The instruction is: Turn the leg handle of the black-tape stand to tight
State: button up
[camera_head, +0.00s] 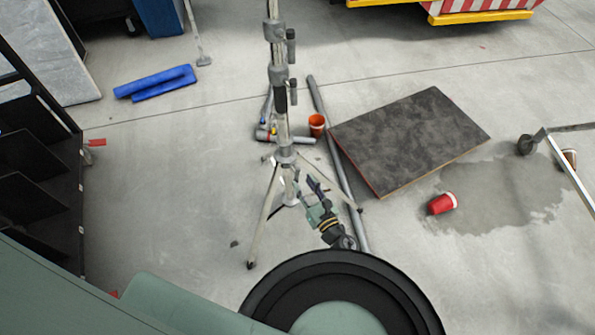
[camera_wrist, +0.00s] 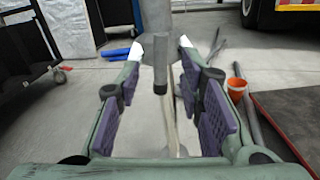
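The stand (camera_head: 276,55) is a grey metal tripod with an upright column and splayed legs. A black band that looks like tape (camera_head: 281,98) wraps the column below the upper clamps. A leg collar (camera_head: 286,155) sits lower down, with small protrusions beside it; which one is the leg handle is too small to tell. My gripper (camera_head: 314,192) is low, just right of the column among the legs. In the wrist view my gripper (camera_wrist: 160,52) is open, its purple-padded fingers on either side of the stand's grey tube (camera_wrist: 157,40). I cannot tell whether they touch it.
An orange cup (camera_head: 317,124) and a long grey pipe (camera_head: 334,150) lie close behind and right of the stand. A dark board (camera_head: 412,140) and a red cup (camera_head: 442,203) are further right.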

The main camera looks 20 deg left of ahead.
aim_at(299, 175)
jog(key=shift+x, duration=2.7)
jog(key=shift+c, duration=0.5)
grip_shut()
